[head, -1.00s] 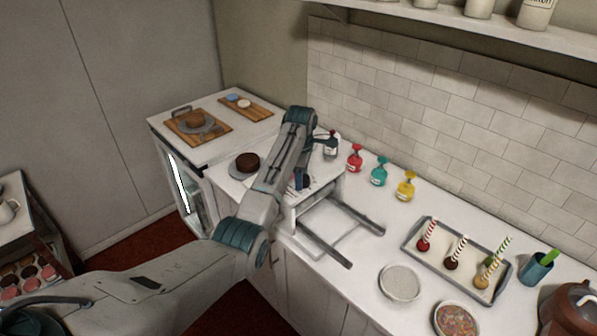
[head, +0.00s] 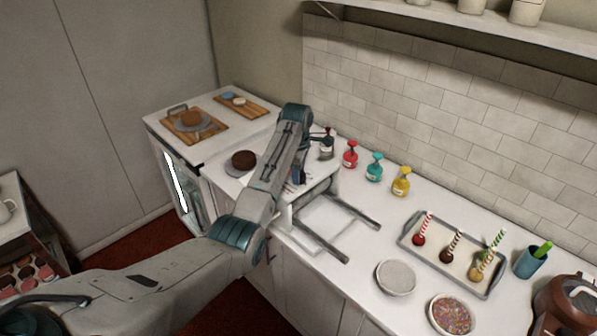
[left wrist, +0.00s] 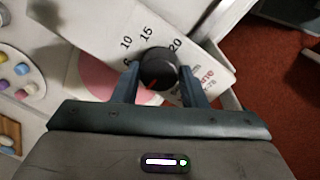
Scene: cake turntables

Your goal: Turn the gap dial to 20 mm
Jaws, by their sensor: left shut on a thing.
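The gap dial (left wrist: 158,66) is a round black knob in the left wrist view, with a red mark on its lower edge, toward lower left. It sits on a pale panel (left wrist: 95,25) printed 10, 15 and 20 along its far side; a partly hidden number is at its left. The red mark is away from the 20, which is at the dial's upper right. My left gripper (left wrist: 158,84) is shut on the dial, one finger on each side. In the head view my left gripper (head: 300,176) is over the white machine; the dial is hidden there. My right gripper is out of view.
Two dark rails (head: 355,211) stick out from the machine. A chocolate cake (head: 243,159) stands left of my arm. Red, teal and yellow bottles (head: 374,168) line the wall. A tray (head: 408,240) of cake pops and two round dishes (head: 396,278) lie at right.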

